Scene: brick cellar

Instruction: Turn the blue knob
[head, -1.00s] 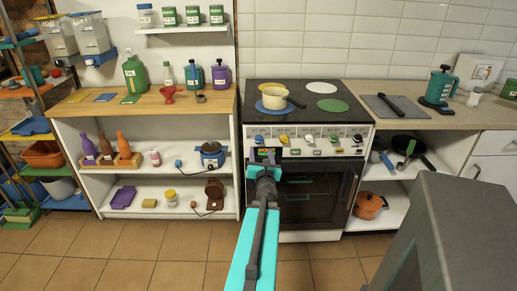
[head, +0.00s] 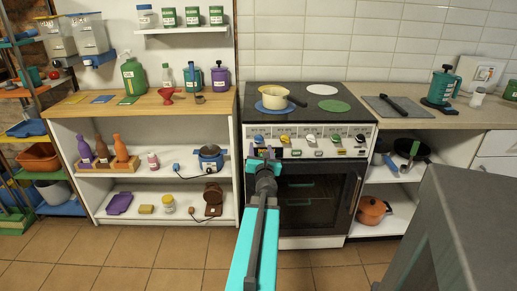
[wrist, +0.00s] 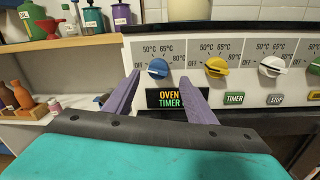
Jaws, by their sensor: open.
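The blue knob (head: 259,139) is at the left end of the stove's control panel. It also shows in the wrist view (wrist: 158,68), with a white pointer line on its face and temperature marks around it. My gripper (head: 262,150) is in front of the stove, just below the blue knob. In the wrist view my gripper (wrist: 160,76) is open and empty, its purple fingers spread with the blue knob framed between their tips. I cannot tell whether the tips reach the knob. The oven timer display (wrist: 170,99) shows between the fingers.
A yellow knob (wrist: 216,67) sits close right of the blue one, then a white knob (wrist: 271,66). The TIMER button (wrist: 234,98) is below them. A cream pot (head: 274,98) stands on the stove (head: 300,116). The wooden counter (head: 150,103) is to the left.

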